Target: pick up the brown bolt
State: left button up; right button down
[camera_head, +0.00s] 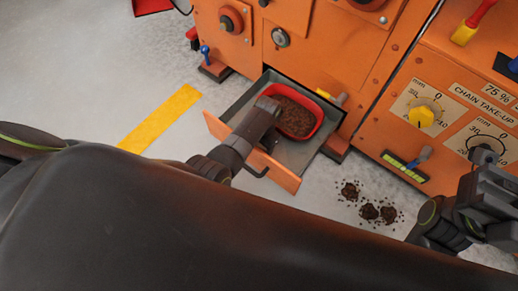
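I cannot make out a brown bolt in the head view. An open grey drawer (243,101) with an orange front holds a red tray (318,103) full of brown, grainy material. My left gripper (268,106) is over the drawer, at the left edge of the red tray. Its fingers are hidden behind its own wrist, so I cannot see whether it is open or holds anything. My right gripper (484,160) is at the right edge of the picture, in front of the orange panel. Its finger opening does not show clearly.
Small dark spilled piles (369,211) lie on the grey floor right of the drawer. The orange machine (330,45) with knobs and levers stands behind. A yellow floor stripe (160,117) lies to the left. My dark arm covers much of the foreground.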

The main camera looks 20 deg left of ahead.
pick_arm(q)
jog(key=c, duration=0.6)
jog(key=shift+r, duration=0.1)
